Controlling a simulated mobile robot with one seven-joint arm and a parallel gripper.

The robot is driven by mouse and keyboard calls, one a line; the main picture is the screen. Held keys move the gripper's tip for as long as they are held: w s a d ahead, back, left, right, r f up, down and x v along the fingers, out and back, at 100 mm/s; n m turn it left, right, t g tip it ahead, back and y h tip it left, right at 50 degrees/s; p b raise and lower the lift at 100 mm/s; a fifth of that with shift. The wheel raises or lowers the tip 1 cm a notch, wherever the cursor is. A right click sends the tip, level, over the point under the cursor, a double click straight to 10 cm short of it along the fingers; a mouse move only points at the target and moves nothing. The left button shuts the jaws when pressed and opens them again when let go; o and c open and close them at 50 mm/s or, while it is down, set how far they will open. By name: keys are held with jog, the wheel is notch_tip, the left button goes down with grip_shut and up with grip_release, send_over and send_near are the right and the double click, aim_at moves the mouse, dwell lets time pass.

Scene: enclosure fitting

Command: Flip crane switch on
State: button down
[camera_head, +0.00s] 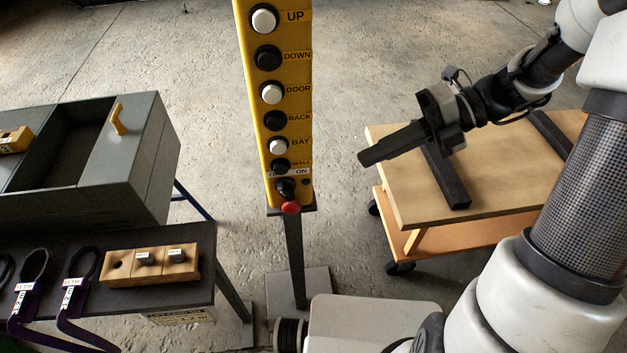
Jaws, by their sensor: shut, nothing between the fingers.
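The yellow crane control panel (283,95) stands upright on a dark post in the middle of the head view. It carries a column of white and black buttons with labels such as UP, DOWN, DOOR, BACK, BAY and WALL. Near its bottom is a black rotary switch (285,187) beside a label reading ON; its exact setting is too small to tell. A red button (291,208) sits just below the switch. My gripper (364,159) is shut and empty, to the right of the panel and apart from it, pointing left at about the height of the lower buttons in the picture.
A wooden cart (500,205) on casters stands at right, behind my arm. A grey open box (90,195) with a yellow handle is at left. A dark bench (190,295) holds a wooden block (122,266) and looped tools. Bare floor lies between panel and cart.

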aim_at(292, 194)
jog(key=b+x, duration=0.2)
jog(key=x, duration=1.2)
